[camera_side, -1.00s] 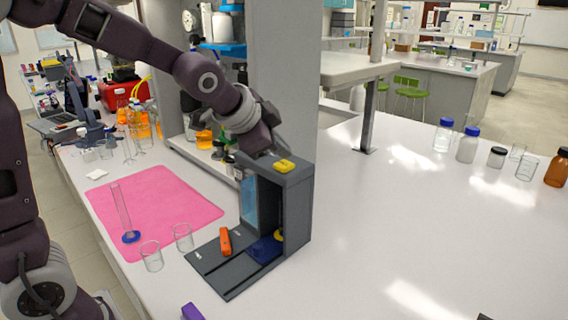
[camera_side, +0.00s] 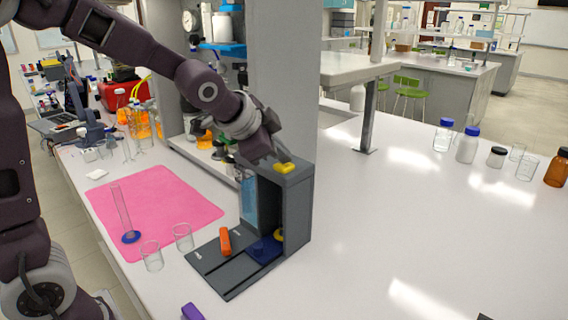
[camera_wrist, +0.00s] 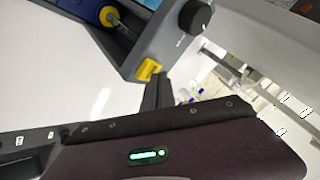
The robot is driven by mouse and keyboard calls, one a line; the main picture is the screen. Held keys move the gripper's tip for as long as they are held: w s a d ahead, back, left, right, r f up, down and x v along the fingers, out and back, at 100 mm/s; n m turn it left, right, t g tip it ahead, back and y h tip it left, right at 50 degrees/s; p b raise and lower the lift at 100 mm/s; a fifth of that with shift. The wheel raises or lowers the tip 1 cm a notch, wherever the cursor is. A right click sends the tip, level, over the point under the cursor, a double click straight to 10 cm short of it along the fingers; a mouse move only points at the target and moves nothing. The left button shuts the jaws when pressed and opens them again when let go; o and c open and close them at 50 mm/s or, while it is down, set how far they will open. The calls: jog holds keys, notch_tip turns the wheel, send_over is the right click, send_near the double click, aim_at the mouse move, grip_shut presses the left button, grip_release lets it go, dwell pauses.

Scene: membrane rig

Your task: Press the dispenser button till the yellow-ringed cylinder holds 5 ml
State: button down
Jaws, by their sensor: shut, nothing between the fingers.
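The dark grey dispenser (camera_side: 297,205) stands on the white bench in the side view. Its yellow button (camera_side: 285,168) is on top and also shows in the wrist view (camera_wrist: 148,69). My gripper (camera_side: 276,157) is shut and empty, its tip at the button's edge; whether it presses the button I cannot tell. The yellow ring (camera_side: 279,235) of the cylinder shows low in the dispenser's bay, by a blue base (camera_side: 264,249); it also shows in the wrist view (camera_wrist: 110,17). The cylinder's tube and liquid level are mostly hidden behind the dispenser.
A clear cylinder with a blue base (camera_side: 131,237) stands on the pink mat (camera_side: 175,205). Two empty beakers (camera_side: 151,256) stand at the mat's front edge. An orange piece (camera_side: 225,241) is on the dispenser's base plate. Bottles (camera_side: 467,145) stand far right; the bench between is clear.

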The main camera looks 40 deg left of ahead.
aim_at(281, 166)
jog(key=shift+f, duration=0.3)
dwell(0.4)
jog(key=shift+r, duration=1)
jog(key=shift+r, duration=2.55)
jog(key=s+d+f+n+g, duration=0.1)
jog(key=s+f+n, duration=0.1)
jog(key=s, duration=0.7)
jog(key=s+f+n+g, duration=0.1)
jog(key=s+f+n, duration=0.1)
jog(key=s, duration=0.8)
jog(key=s+d+f+n+g+h, duration=0.1)
jog(key=s+f+n, duration=0.2)
jog(key=s, duration=0.6)
jog(key=shift+s+d+n+g, duration=0.3)
jog(key=shift+s+n, duration=0.1)
